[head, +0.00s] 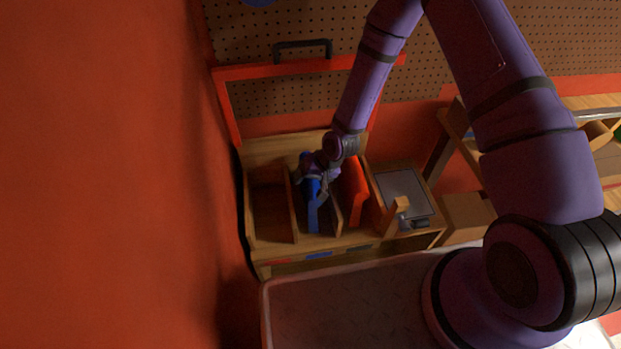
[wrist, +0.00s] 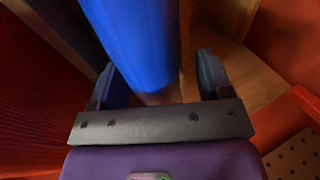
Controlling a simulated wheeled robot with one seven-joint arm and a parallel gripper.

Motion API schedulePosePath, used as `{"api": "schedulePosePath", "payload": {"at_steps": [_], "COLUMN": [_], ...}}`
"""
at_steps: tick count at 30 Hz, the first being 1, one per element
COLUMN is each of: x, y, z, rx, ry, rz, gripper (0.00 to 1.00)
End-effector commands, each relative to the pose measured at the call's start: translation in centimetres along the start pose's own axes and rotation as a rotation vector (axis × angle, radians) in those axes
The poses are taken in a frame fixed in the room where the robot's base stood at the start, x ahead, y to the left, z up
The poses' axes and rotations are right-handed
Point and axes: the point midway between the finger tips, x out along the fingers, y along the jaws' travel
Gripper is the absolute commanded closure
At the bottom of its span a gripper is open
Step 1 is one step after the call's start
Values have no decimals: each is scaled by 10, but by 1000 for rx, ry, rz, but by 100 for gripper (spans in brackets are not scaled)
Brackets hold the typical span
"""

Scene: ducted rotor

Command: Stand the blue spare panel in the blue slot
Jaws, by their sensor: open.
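The blue panel (head: 312,213) stands upright in the middle compartment of the wooden slotted rack (head: 270,243). A small blue label (head: 318,255) marks the rack's front edge below that compartment. My gripper (head: 311,178) is at the panel's upper back part, inside the rack's opening. In the wrist view the blue panel (wrist: 143,40) runs between the two fingers of my gripper (wrist: 157,82). The fingers are apart, with a visible gap on the right side of the panel. The panel's lower edge is hidden.
A red panel (head: 354,190) stands in the right compartment. The left compartment (head: 271,208) is empty. Wooden dividers stand close beside my gripper. A grey-topped box (head: 402,190) is at the right, a pale-rimmed bin (head: 300,283) in front, and a pegboard (head: 300,105) behind.

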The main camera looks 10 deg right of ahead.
Motion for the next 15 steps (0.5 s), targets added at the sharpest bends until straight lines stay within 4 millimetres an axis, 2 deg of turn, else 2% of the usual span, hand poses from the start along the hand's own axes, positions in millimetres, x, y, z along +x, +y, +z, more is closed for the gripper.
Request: {"api": "schedulePosePath", "payload": {"at_steps": [5,15], "x": [-18,-82], "y": [0,0], "z": [-1,-1], "rx": [0,1], "ry": [3,3], "rz": [0,0], "gripper": [28,28]}}
